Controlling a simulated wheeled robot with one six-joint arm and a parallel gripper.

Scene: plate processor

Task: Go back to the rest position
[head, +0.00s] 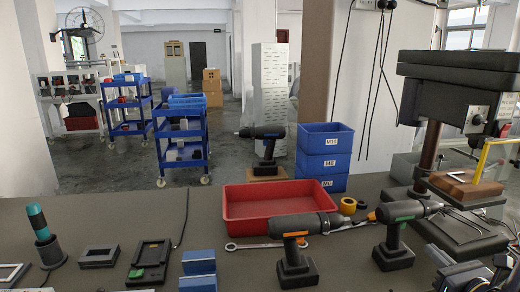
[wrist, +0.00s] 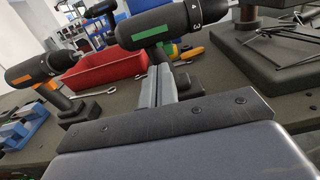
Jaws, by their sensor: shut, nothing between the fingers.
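My gripper (wrist: 162,62) shows in the wrist view, with its two narrow grey fingers together and nothing between them. Its fingers point away over the workbench (wrist: 120,97), toward the green-striped drill (wrist: 160,26), which looms close above the fingertips. I cannot tell whether they touch. In the head view the green-striped drill (head: 398,213) stands upright on its battery at the right of the bench.
An orange-striped drill (head: 297,224) stands left of the green-striped one. Behind them are a red tray (head: 240,220), stacked blue bins (head: 322,163) and a drill press (head: 440,85). A wrench (head: 250,246) lies in front of the tray. Some bare bench (head: 205,228) shows at left.

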